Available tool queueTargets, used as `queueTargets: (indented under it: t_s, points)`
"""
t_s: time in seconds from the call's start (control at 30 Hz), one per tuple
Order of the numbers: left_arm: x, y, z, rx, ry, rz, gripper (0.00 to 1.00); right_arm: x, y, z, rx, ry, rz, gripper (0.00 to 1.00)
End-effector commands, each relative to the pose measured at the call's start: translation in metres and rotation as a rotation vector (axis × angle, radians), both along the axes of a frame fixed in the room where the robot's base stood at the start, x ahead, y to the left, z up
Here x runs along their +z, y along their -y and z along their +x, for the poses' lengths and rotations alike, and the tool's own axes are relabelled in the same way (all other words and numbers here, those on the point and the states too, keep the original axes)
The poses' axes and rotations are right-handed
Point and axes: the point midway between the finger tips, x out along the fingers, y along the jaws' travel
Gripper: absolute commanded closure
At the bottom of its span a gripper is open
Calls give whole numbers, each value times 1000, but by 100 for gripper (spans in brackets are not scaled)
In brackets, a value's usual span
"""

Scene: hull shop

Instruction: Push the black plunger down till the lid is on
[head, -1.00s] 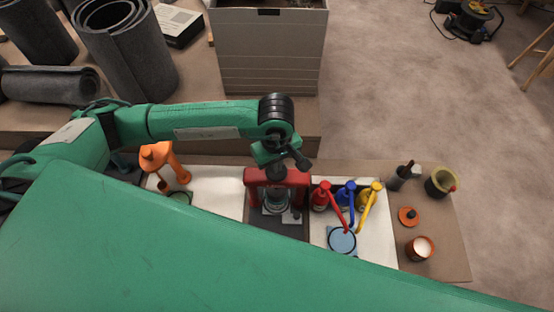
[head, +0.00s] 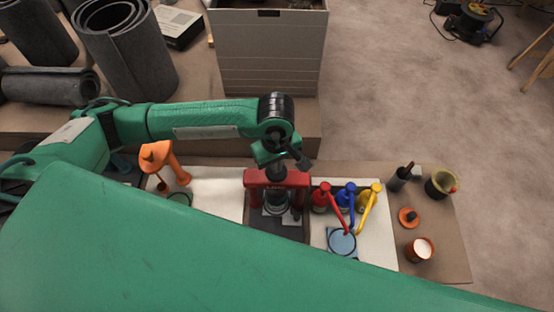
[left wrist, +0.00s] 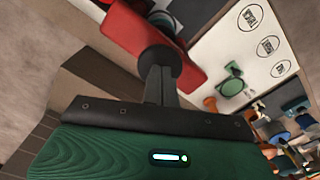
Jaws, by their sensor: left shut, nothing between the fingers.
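The red press (head: 300,178) stands on the bench, and it also shows in the left wrist view (left wrist: 186,62). Its black plunger (left wrist: 154,58) has a round knob in the left wrist view. My left gripper (left wrist: 158,98) is shut and empty, with its fingertips at the knob and seemingly against it. In the head view my left gripper (head: 273,168) is directly above the press and hides most of the knob. A tin (head: 276,208) stands under the press; its top is mostly hidden, so I cannot tell how the lid sits. My right gripper is not in view.
An orange lamp-like tool (head: 158,156) stands on the left. A large grey bin (head: 268,55) is behind.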

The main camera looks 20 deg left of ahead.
Motion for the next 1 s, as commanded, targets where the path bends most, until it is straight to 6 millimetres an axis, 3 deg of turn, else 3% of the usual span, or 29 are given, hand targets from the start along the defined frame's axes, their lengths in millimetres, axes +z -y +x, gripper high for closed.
queueTargets:
  t_s: [1.0]
  points:
    - [84,0,1,1,3,0,100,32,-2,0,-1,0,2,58]
